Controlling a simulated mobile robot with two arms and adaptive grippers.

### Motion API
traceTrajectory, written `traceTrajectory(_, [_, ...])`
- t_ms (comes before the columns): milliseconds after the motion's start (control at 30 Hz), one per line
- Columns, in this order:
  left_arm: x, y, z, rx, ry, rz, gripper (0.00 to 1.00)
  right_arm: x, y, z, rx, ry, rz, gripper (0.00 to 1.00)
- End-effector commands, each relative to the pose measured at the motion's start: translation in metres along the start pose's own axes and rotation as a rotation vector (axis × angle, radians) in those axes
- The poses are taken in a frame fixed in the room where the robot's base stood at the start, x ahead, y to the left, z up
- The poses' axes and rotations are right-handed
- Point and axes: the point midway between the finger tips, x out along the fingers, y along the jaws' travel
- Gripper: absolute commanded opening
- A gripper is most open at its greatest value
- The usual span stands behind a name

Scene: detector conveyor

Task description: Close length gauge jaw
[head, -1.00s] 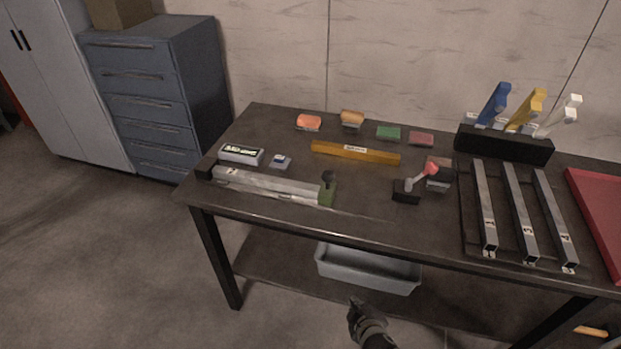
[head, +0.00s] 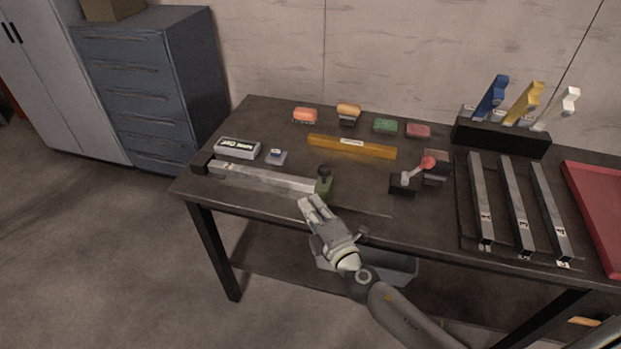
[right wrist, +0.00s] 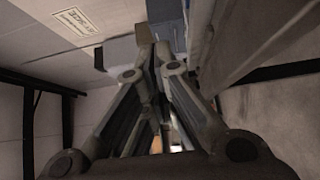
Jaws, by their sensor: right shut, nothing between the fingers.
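The length gauge (head: 262,178) lies along the front left of the dark workbench. It is a long grey bar with a black block at its left end. My left gripper does not show.
A labelled display box (head: 237,148) and a small grey item (head: 276,156) lie behind the gauge. A yellow bar (head: 351,147) is further back. A red-knobbed lever (head: 404,182) stands to the right, before several metal bars (head: 508,205) and a red tray (head: 598,215).

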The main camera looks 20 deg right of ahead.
Motion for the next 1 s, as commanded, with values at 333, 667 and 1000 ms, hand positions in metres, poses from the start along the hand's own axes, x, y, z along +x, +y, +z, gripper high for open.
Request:
traceTrajectory(333, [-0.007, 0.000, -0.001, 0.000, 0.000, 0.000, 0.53, 0.049, 0.002, 0.000, 0.001, -0.001, 0.001, 0.00])
traceTrajectory(667, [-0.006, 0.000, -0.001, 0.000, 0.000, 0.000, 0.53, 0.097, 0.000, 0.006, -0.002, -0.004, -0.002, 0.00])
traceTrajectory(1000, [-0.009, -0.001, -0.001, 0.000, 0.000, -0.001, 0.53, 0.084, 0.000, 0.037, 0.001, -0.001, -0.001, 0.00])
